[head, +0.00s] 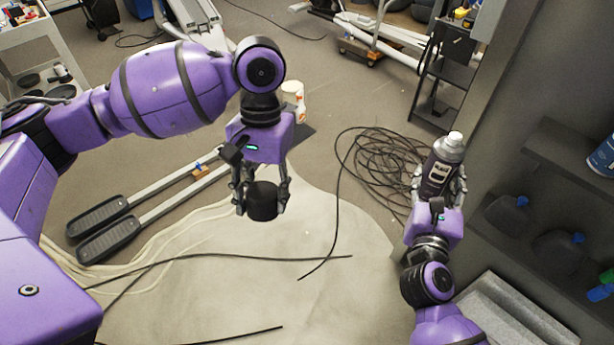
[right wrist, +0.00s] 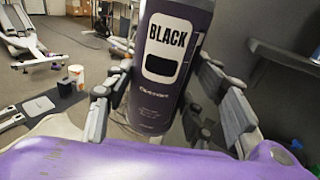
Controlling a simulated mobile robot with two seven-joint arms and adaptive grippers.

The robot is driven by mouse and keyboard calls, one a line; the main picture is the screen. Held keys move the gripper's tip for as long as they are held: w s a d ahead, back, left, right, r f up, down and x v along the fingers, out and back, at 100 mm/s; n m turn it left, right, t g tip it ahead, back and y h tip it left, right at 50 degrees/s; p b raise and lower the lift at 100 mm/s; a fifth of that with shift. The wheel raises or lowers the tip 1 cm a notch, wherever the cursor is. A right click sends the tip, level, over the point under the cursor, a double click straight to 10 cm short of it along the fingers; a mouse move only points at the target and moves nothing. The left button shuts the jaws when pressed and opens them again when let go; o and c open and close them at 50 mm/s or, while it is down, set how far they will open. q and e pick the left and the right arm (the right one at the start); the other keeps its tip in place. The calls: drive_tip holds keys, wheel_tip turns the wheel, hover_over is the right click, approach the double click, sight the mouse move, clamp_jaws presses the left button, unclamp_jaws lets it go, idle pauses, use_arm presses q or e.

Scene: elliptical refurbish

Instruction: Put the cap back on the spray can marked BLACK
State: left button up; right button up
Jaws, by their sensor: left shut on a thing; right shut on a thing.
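The dark spray can (head: 441,166) is upright in my right gripper (head: 438,188), at the right of the head view. Its white top shows with no cap on it. In the right wrist view the can (right wrist: 152,100) fills the middle, with the BLACK label facing the camera and the gripper fingers (right wrist: 165,105) on both sides of it. My left gripper (head: 262,203) points down at the centre of the head view, shut on a black cap (head: 262,201). The cap is to the left of the can and well apart from it.
A dark shelf (head: 540,185) with bottles stands close to the right of the can. Coiled black cable (head: 375,165) lies on the floor between the grippers. Elliptical foot pedals (head: 108,240) lie at the left. White containers (head: 292,95) stand behind my left gripper.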

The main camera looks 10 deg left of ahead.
use_arm(q)
drive_tip(key=w+d+r+m, duration=0.1)
drive_tip(key=w+d+r, duration=0.2)
drive_tip(key=d, duration=0.2)
drive_tip(key=w+d+r+t, duration=0.1)
drive_tip(key=w+d+r, duration=0.15)
drive_tip(key=d, duration=0.25)
drive_tip(key=w+d+r+m, duration=0.1)
drive_tip(key=w+d+r, duration=0.25)
drive_tip(key=d, duration=0.25)
wheel_tip(320, 180, up, 7)
drive_tip(key=n+t, duration=0.1)
drive_tip(key=n, duration=0.1)
hover_over(458, 135)
drive_tip(key=shift+f, duration=0.2)
drive_tip(key=shift+t, duration=0.4)
drive_tip(key=shift+f, duration=0.1)
drive_tip(key=shift+f, duration=2.95)
drive_tip(key=shift+s+f, duration=0.1)
drive_tip(key=shift+f, duration=0.6)
drive_tip(key=o, duration=0.8)
